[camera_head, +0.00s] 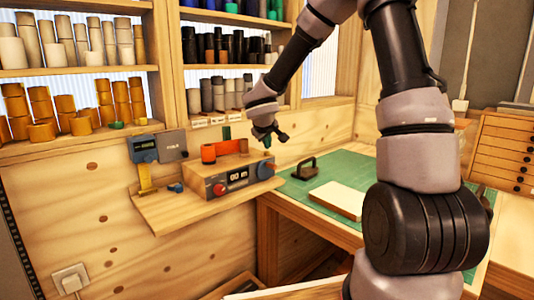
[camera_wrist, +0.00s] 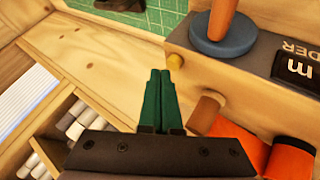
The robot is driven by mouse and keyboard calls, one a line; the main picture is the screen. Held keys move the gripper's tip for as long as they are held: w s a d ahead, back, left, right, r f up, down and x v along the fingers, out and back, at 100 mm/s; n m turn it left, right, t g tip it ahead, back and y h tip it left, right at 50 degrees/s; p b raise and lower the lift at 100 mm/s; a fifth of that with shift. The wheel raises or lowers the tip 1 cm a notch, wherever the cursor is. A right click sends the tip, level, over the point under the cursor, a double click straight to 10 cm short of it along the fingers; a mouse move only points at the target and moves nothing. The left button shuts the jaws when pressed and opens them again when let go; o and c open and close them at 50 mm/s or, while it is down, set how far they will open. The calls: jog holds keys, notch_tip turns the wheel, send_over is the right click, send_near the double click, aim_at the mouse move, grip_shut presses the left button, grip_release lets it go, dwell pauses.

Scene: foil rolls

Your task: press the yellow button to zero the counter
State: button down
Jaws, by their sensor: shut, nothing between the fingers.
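The yellow button (camera_wrist: 175,61) is a small round knob on the end face of the wooden counter box (camera_wrist: 200,72) in the wrist view. I cannot make it out in the head view. My gripper (camera_wrist: 160,74) is shut and empty, its two green fingers together. Their tips appear just short of the button in the wrist view; I cannot tell whether they touch it. In the head view my gripper (camera_head: 268,142) is above the right rear of the counter box (camera_head: 238,178). The box's dark front carries a display (camera_head: 238,176), a red knob and a blue knob (camera_wrist: 224,38).
A blue-grey device (camera_head: 144,149) stands left on the same wooden shelf (camera_head: 165,212). A green mat (camera_head: 340,170) lies right. Shelves of rolls line the wall behind.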

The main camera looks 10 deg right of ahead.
aim_at(268, 157)
jog(key=shift+r, duration=0.3)
jog(key=shift+r, duration=2.55)
jog(key=s+d+r+m+g+h, duration=0.1)
jog(key=s+d+r+m+h, duration=0.15)
jog(key=s+d+r, duration=0.55)
jog(key=s+a+r+m+y, duration=0.1)
jog(key=s+r+m+y, duration=0.1)
jog(key=s, duration=1)
jog(key=s+a+r+m+y, duration=0.1)
jog(key=s+m+y, duration=0.4)
jog(key=s, duration=0.7)
jog(key=shift+r+g+y, duration=0.3)
jog(key=shift+r+y, duration=0.05)
jog(key=shift+r, duration=0.15)
